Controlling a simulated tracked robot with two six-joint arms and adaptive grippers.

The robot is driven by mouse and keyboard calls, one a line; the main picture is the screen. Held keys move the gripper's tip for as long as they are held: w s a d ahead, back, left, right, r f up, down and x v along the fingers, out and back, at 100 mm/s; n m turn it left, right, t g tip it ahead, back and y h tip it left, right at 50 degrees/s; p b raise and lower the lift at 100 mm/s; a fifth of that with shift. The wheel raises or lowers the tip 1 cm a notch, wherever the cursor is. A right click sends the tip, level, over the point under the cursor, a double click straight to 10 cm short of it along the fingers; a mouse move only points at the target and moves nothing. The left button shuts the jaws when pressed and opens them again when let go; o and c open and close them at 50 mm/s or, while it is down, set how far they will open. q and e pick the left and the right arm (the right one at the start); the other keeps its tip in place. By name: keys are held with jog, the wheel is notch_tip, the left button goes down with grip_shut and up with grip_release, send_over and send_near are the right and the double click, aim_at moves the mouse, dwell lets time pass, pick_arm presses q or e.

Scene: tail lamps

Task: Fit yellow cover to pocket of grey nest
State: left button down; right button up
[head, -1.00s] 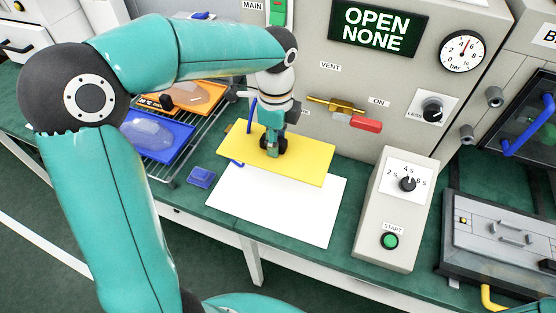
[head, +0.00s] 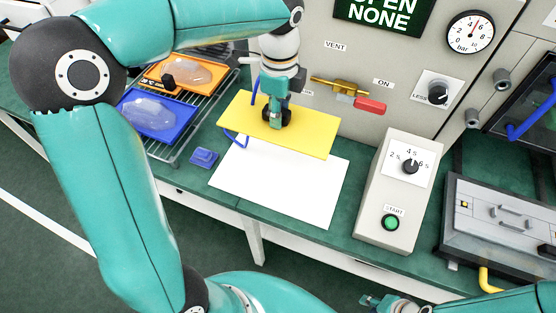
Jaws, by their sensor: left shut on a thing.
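The yellow cover (head: 305,137) is a flat, roughly level plate in the middle of the head view. My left gripper (head: 277,112) points down at its top and is shut on a dark knob there, holding the cover above a white sheet (head: 290,195). A light grey fixture (head: 505,210) with handles stands at the right; it may be the grey nest, but I see no clear pocket in it. My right gripper (head: 375,302) shows small at the bottom edge, away from the cover; its fingers are too unclear to read.
A wire rack (head: 196,118) at the left holds an orange tray (head: 212,66) and a blue tray (head: 133,99) with clear pieces. A small blue block (head: 204,156) lies beside the sheet. A control box (head: 375,215) with a green button stands right of the sheet; a grey panel rises behind.

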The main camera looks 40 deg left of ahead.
pick_arm(q)
notch_tip(320, 180, down, 17)
dwell(0.4)
jog(key=shift+f, duration=0.15)
jog(key=c, duration=0.8)
grip_release()
jog(key=shift+c, duration=0.2)
